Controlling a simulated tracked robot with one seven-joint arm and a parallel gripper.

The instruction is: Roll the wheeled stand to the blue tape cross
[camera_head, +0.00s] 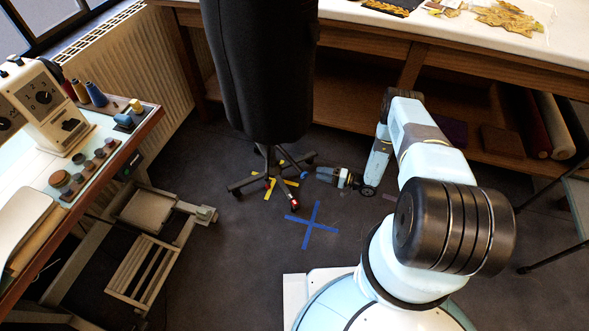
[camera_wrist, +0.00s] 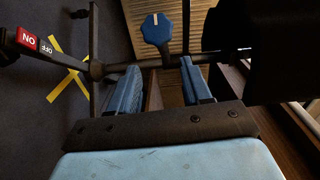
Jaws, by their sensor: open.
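The wheeled stand (camera_head: 262,75) is a black dress form on a dark base with several legs on castors. It stands upright over a yellow tape cross (camera_head: 289,182). The blue tape cross (camera_head: 313,226) lies bare on the floor, just in front and to the right. My gripper (camera_head: 311,173) is low, at the right of the stand's base. In the wrist view its two blue fingers (camera_wrist: 160,78) are apart with nothing held. A blue knob (camera_wrist: 156,28) on the stand shows beyond the fingertips. A red ON/OFF pedal (camera_wrist: 27,38) is on one leg.
A long table (camera_head: 460,40) with a lower shelf runs behind. A sewing-machine table (camera_head: 130,140) with a treadle frame (camera_head: 145,258) stands at left, beside a radiator (camera_head: 135,75). A thin-legged stand is at right. The floor around the blue cross is clear.

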